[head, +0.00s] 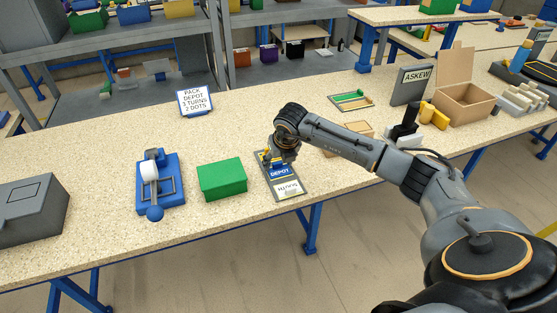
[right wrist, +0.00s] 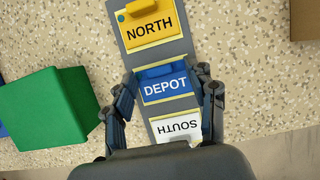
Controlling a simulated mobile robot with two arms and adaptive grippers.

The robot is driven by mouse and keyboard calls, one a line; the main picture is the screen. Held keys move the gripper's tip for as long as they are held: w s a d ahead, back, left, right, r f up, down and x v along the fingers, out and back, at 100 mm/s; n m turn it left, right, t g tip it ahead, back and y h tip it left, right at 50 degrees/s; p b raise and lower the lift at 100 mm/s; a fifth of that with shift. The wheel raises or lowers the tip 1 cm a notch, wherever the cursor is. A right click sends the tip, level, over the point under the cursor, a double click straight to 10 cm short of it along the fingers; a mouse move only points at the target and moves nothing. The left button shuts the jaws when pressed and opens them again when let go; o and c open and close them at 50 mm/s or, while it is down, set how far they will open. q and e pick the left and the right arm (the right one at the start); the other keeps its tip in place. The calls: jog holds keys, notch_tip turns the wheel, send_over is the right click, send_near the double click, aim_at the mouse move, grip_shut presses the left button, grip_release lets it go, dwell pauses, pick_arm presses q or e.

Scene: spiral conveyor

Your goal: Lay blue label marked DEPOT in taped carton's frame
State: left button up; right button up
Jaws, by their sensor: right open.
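The blue label marked DEPOT (head: 279,171) lies in the middle of a grey rack (right wrist: 157,112), between a yellow NORTH label (right wrist: 150,27) and a white SOUTH label (right wrist: 178,128). My right gripper (head: 284,154) is over the rack. In the right wrist view its open fingers (right wrist: 167,82) stand on either side of the blue label (right wrist: 165,86), with nothing held. A low brown carton (head: 362,129) lies behind my right arm, mostly hidden; I cannot make out tape or a frame on it. My left gripper is out of view.
A green box (head: 222,179) stands left of the rack, and a blue tape dispenser (head: 157,184) beyond it. A sign (head: 196,101) stands at the back. An open carton (head: 465,100) and an ASKEW sign (head: 411,85) are at the right. Bench between sign and rack is clear.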

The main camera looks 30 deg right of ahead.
aim_at(279, 170)
jog(key=shift+w+f, duration=0.1)
jog(key=shift+f, duration=0.15)
grip_shut()
dwell(0.3)
jog(key=shift+r, duration=0.1)
jog(key=shift+r+p, duration=0.5)
jog(key=shift+r, duration=0.4)
jog(key=shift+r+p, duration=1.05)
jog(key=shift+r, duration=1)
